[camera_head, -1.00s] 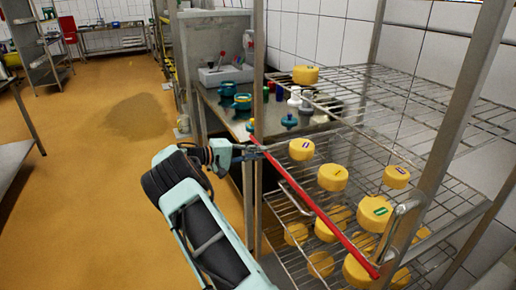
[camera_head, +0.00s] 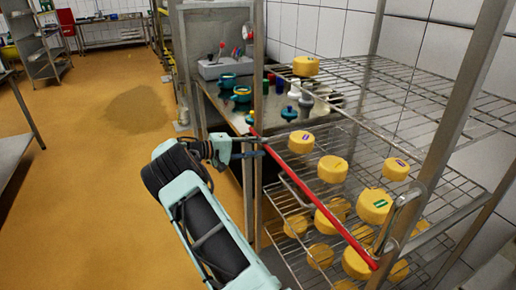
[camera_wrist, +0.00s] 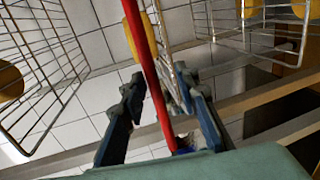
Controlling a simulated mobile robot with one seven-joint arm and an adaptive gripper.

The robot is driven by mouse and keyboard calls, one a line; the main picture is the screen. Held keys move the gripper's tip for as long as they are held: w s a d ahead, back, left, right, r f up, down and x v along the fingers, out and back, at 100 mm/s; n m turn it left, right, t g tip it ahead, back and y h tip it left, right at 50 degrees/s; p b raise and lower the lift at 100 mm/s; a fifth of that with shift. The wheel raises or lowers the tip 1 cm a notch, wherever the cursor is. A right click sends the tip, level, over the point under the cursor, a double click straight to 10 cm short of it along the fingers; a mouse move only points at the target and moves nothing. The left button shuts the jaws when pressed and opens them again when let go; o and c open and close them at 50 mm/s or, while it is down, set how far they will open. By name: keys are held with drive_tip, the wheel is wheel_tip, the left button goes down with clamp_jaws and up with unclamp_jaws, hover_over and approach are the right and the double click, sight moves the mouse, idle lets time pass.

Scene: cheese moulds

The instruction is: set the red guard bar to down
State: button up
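The red guard bar (camera_head: 318,215) runs across the open front of the wire rack, slanting in the head view from the left post to the lower right near a grey looped handle (camera_head: 400,220). My gripper (camera_head: 256,149) is at the bar's left end, beside the left post. In the wrist view the red bar (camera_wrist: 148,75) passes between the two dark fingers of my gripper (camera_wrist: 160,88). The fingers are spread, with a visible gap on the left side of the bar. Whether the right finger touches the bar is unclear.
The wire rack (camera_head: 395,75) holds several yellow cheeses, one of them a round cheese (camera_head: 333,169) behind the bar. A metal bench (camera_head: 222,108) with teal pots stands behind the left post.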

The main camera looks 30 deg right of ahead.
drive_tip(key=s+v, duration=0.1)
drive_tip(key=v, duration=1.1)
drive_tip(key=shift+w, duration=0.45)
